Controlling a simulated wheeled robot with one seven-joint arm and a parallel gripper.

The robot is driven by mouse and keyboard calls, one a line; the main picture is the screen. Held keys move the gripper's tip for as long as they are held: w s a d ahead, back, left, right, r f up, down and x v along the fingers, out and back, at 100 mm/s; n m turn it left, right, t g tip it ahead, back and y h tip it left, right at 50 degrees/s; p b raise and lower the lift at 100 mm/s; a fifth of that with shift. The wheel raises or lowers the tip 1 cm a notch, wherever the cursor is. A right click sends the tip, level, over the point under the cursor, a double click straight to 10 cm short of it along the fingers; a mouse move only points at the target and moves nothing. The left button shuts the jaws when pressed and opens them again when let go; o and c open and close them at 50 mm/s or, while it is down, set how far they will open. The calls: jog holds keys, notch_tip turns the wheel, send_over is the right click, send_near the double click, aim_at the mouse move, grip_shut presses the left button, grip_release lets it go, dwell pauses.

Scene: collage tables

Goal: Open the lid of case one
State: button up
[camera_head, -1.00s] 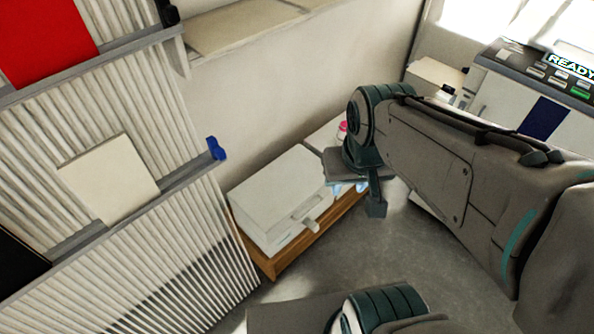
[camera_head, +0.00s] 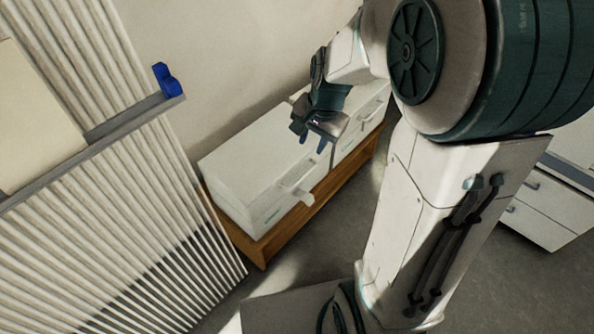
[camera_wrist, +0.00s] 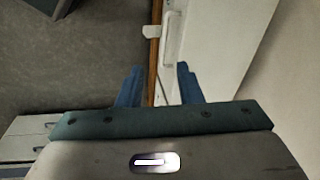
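A white case (camera_head: 245,160) with a lid and a pale handle (camera_head: 297,192) on its front sits on a low wooden bench (camera_head: 262,248). A second white case (camera_head: 362,125) stands behind it to the right, partly hidden by my arm. I see no label that tells which is case one. The near case's lid looks shut. My gripper (camera_head: 314,141) is above the near case's right end, apart from the handle. In the wrist view my gripper (camera_wrist: 159,86) is open and empty, with a white case (camera_wrist: 225,45) and a pale handle (camera_wrist: 152,31) ahead.
A ribbed white rack (camera_head: 130,180) with a blue-tipped ledge (camera_head: 168,82) stands at the left, close to the near case. A white drawer cabinet (camera_head: 545,205) is at the right. Grey floor (camera_head: 330,235) is clear before the bench.

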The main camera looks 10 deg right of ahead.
jog(key=m+b, duration=0.2)
jog(key=b, duration=0.2)
send_near(300, 180)
jog(key=f+b, duration=0.1)
jog(key=f, duration=0.1)
jog(key=f+b, duration=0.2)
jog(key=f, duration=0.1)
jog(key=w+f+b, duration=0.1)
jog(key=f+b, duration=0.1)
jog(key=shift+w+a+f, duration=0.1)
jog(key=shift+a+f, duration=0.25)
jog(key=shift+a, duration=0.05)
